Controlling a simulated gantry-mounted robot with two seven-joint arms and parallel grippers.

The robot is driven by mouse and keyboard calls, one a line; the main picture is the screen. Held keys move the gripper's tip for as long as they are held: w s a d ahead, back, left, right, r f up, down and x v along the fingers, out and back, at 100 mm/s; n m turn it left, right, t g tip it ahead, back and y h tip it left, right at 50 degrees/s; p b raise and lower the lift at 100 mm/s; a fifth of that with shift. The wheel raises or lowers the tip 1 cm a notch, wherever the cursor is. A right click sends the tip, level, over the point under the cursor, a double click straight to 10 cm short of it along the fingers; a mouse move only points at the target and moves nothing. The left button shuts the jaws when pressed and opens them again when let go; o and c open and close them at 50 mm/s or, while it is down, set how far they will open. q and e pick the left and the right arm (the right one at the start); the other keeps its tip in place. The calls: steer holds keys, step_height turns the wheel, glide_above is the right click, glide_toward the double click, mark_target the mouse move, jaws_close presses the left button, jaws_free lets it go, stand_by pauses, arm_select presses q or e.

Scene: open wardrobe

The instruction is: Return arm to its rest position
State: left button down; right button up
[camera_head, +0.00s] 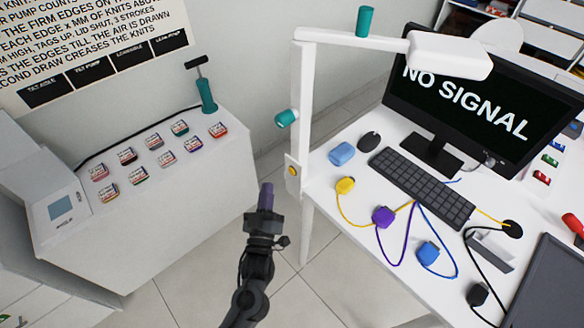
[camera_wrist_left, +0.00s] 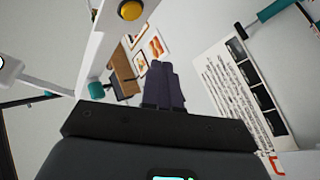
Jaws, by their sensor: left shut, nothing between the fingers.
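My left gripper (camera_head: 266,197) is in the lower middle of the head view. It points up the picture, over the tiled floor between the grey-white cabinet and the white desk. Its dark purple fingers are together and hold nothing. They also show together in the left wrist view (camera_wrist_left: 164,88). The white post of the desk lamp (camera_head: 303,110) stands a little to the right of the gripper in the head view, with a yellow button (camera_head: 292,171) low on it. My right gripper is in neither view.
The desk (camera_head: 335,205) holds a monitor (camera_head: 470,100), a keyboard (camera_head: 422,187) and several coloured blocks with cables. The cabinet (camera_head: 200,190) at left holds small labelled packs and a teal pump (camera_head: 206,95). Bare floor (camera_head: 180,290) shows around my left arm.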

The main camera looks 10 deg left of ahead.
arm_select(q)
steer(key=shift+f, duration=0.15)
steer(key=s+a+f+m+g+h, duration=0.1)
steer(key=s+f+m+g, duration=0.2)
steer(key=s+g, duration=0.45)
steer(key=s+a+f+m+g+h, duration=0.1)
steer(key=s+a+f+m+g, duration=0.2)
steer(key=s, duration=0.8)
steer(key=s+f+m+g+h, duration=0.2)
steer(key=s+f+m+g, duration=0.15)
steer(key=s+g, duration=0.45)
steer(key=w+p+v, duration=0.2)
steer(key=p+v, duration=1.4)
steer(key=p, duration=0.1)
steer(key=w+d+r+p+v, duration=0.1)
steer(key=w+p+v, duration=0.2)
steer(key=p+v, duration=1.3)
steer(key=shift+d+r+t+p, duration=0.2)
steer(key=shift+r+t+p, duration=0.15)
steer(key=shift+r+t, duration=0.15)
steer(key=shift+w, duration=0.15)
